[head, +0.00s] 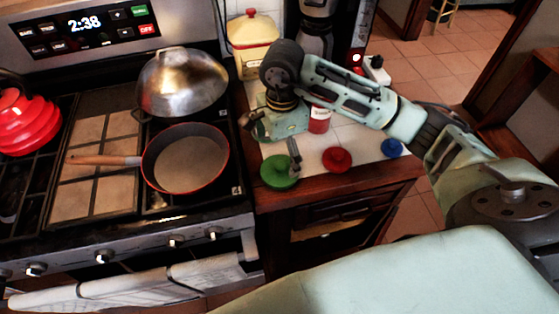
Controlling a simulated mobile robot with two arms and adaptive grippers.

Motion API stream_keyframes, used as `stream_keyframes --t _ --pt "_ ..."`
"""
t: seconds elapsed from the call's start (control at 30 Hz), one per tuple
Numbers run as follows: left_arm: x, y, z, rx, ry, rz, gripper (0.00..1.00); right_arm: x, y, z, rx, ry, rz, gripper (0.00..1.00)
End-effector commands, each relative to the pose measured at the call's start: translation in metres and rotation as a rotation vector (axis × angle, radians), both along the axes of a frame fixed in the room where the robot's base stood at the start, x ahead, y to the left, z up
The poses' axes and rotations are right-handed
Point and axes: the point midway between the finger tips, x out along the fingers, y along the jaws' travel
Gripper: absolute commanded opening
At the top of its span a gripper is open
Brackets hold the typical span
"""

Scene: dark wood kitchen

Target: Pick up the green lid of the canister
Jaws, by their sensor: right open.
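The green lid (279,172) lies on the white tiled counter near its front edge, just right of the stove. My right gripper (275,150) reaches in from the right and hangs over the counter. It is open, with one finger in front of the lid's right part and the other to the upper left. Whether it touches the lid I cannot tell. A red-and-white canister (319,118) stands behind, partly hidden by my arm. Which canister the green lid fits is not clear. My left gripper is not in view.
A red lid (337,159) and a blue lid (392,148) lie to the right on the counter. The stove at left holds a pan (186,160), a domed metal lid (182,82) and a red kettle (27,122).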

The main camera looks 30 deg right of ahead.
Motion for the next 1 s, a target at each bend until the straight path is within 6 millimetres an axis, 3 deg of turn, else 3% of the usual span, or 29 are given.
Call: stream_keyframes --t 0.2,0.3,0.5,0.73,1.0 --pt "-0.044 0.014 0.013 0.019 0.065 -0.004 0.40 -0.003 0.000 -0.023 0.002 0.006 0.000 1.00" --pt "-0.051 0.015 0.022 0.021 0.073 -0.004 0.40 -0.003 0.000 -0.037 0.002 0.005 0.000 1.00" --pt "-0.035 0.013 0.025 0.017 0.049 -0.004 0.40 -0.002 0.000 -0.059 0.002 0.001 0.000 1.00" --pt "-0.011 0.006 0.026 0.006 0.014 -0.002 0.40 -0.001 0.000 -0.061 0.002 -0.001 0.001 0.99" --pt "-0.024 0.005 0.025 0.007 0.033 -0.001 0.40 -0.001 0.000 -0.060 0.002 -0.001 0.001 0.76"
